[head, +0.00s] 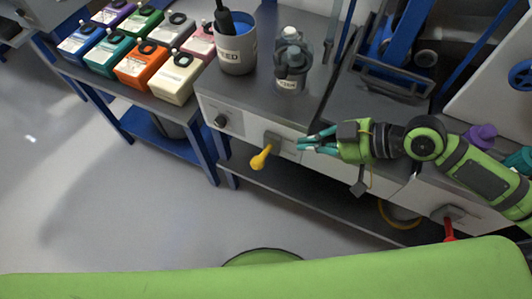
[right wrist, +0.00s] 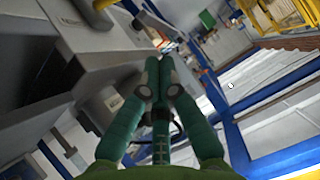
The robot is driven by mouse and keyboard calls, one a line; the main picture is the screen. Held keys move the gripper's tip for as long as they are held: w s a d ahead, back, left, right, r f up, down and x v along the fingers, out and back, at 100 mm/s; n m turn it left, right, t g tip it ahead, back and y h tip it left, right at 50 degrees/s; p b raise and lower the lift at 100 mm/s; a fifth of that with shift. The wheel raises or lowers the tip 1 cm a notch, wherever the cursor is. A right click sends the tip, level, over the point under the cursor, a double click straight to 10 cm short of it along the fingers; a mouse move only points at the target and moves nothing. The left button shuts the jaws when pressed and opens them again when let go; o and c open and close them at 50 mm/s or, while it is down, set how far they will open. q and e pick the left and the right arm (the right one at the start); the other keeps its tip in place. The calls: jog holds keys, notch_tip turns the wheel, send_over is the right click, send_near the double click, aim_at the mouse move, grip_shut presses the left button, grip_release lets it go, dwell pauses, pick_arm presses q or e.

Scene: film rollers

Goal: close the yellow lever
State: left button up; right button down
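The yellow lever (head: 261,157) juts out from a grey mount (head: 278,142) on the white front panel of the bench, pointing down and left in the head view. My right gripper (head: 304,142) is just right of the mount, apart from the yellow handle. In the right wrist view its teal fingers (right wrist: 160,66) come together at the tips, with nothing visible between them. A small yellow piece (right wrist: 103,4) at the top edge there may be the lever. My left gripper is not in view.
A red lever (head: 449,228) sits farther right on the same front. A grey bucket (head: 237,54) and labelled bottles (head: 291,70) stand on the bench top. Several coloured containers (head: 142,66) fill the left table. The floor (head: 130,215) before the bench is clear.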

jog(key=p, duration=0.2)
send_over(266, 156)
jog(key=s, duration=0.3)
notch_tip(266, 156, down, 5)
jog(key=shift+a+f, duration=0.1)
jog(key=shift+f, duration=2.15)
jog(key=shift+s+f, duration=0.1)
jog(key=shift+s, duration=0.05)
jog(key=shift+s+a+f, duration=0.15)
